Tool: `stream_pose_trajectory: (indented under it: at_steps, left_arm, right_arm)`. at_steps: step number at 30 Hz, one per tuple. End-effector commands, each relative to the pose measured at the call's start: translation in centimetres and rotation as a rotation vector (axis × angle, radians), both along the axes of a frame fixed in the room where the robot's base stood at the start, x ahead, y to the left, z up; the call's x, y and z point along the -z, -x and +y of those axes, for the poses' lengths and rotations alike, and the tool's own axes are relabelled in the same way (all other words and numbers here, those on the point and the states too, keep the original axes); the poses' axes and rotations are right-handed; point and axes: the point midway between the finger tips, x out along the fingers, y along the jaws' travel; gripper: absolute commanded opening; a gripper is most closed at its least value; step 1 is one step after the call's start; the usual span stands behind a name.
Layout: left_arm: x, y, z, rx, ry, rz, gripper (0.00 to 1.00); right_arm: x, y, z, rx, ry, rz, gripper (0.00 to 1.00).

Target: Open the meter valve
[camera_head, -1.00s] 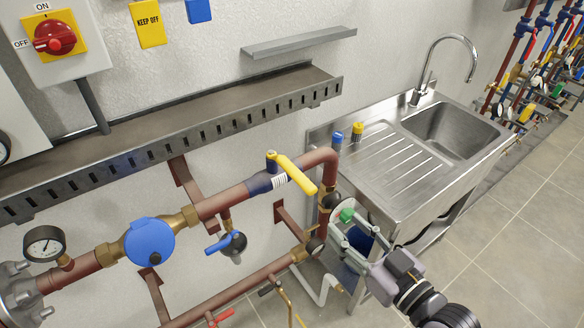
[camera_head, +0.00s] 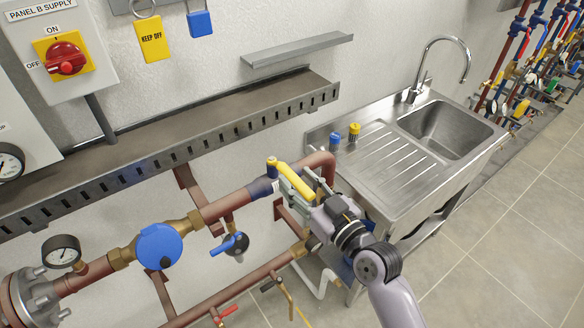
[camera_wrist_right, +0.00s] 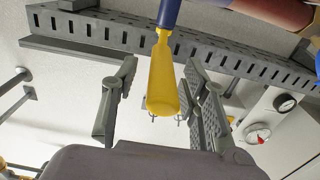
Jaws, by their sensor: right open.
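The meter valve's yellow lever handle (camera_head: 293,180) sits on the red-brown pipe, to the right of the round blue meter (camera_head: 159,245). The lever points down-right, across the line of the pipe. My right gripper (camera_head: 287,186) is at the lever, its fingers partly hidden by the lever and the wrist. In the right wrist view the yellow lever (camera_wrist_right: 163,82) lies between the two spread fingers of my right gripper (camera_wrist_right: 160,68), with gaps on both sides. My left gripper is not in view.
A second valve with a blue lever (camera_head: 223,245) hangs below the pipe. A pressure gauge (camera_head: 61,252) stands left of the meter. A slotted metal tray (camera_head: 200,134) runs along the wall above. A steel sink (camera_head: 385,165) is close by on the right.

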Motion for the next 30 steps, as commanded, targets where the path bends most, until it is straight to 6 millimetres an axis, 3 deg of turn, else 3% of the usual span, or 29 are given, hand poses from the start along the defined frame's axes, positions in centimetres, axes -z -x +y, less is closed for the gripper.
stream_pose_trajectory:
  at_steps: [7, 18, 30]
  left_arm:
    - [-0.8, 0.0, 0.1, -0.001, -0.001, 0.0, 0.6]
    - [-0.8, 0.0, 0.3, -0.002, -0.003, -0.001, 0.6]
    - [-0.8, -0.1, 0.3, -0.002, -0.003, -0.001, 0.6]
  right_arm:
    - [0.0, -2.1, 1.5, -0.001, 0.0, 0.001, 0.41]
    - [0.0, -2.4, 1.8, 0.0, 0.0, 0.0, 0.4]
    - [0.1, -2.4, 1.7, 0.0, 0.0, 0.0, 0.14]
